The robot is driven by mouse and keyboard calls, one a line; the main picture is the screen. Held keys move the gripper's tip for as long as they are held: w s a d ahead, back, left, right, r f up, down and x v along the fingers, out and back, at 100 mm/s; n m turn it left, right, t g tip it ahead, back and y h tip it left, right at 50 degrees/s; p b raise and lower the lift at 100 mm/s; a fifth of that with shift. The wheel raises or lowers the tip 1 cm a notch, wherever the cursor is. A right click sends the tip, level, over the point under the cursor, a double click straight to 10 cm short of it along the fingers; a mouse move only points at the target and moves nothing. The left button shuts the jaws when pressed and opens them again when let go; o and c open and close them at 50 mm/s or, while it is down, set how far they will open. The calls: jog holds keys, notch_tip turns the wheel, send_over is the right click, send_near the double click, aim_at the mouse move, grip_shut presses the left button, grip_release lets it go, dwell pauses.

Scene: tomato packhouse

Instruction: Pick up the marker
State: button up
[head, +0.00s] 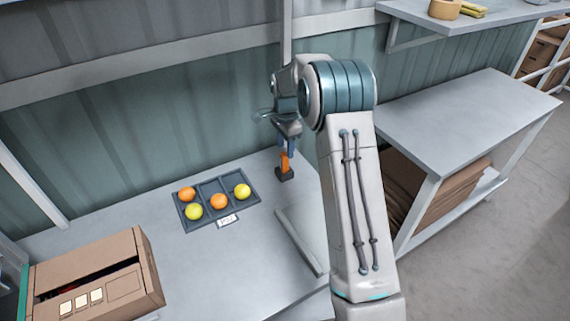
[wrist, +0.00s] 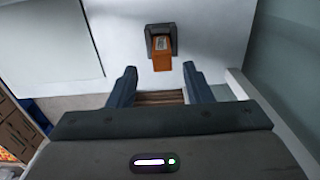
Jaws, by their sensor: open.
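An orange upright piece, which I take to be the marker (head: 285,164), stands in a small dark square holder (head: 285,175) near the back of the grey table. In the wrist view the marker (wrist: 162,61) is seen from above with a pale patch on its top, and the holder (wrist: 150,42) surrounds its base. My gripper (head: 289,140) is above the marker in the head view. In the wrist view my gripper (wrist: 159,69) is open, its two dark fingers apart on either side of the marker, with visible gaps. The fingertips partly overlap the marker in the head view.
A dark compartment tray (head: 249,206) with orange and yellow tomatoes lies left of the holder, a small label card (head: 227,221) in front. An open cardboard box (head: 145,275) stands front left. A corrugated wall (head: 150,130) is close behind. Another table (head: 450,120) stands right.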

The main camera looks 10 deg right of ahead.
aim_at(284, 153)
notch_tip(284, 153, down, 4)
jog(key=shift+w+a+f+p, duration=0.1)
jog(key=shift+w+a+p, duration=0.05)
jog(key=shift+p, duration=0.25)
grip_shut()
notch_tip(284, 153, up, 4)
jog(key=shift+r+b, duration=0.2)
jog(key=shift+b, duration=0.45)
jog(key=s+d+r+p, duration=0.1)
jog(key=s+d+r, duration=0.7)
jog(key=r, duration=0.3)
jog(key=shift+d+r+p, duration=0.25)
jog(key=shift+r+p, duration=0.1)
jog(key=shift+p, duration=0.05)
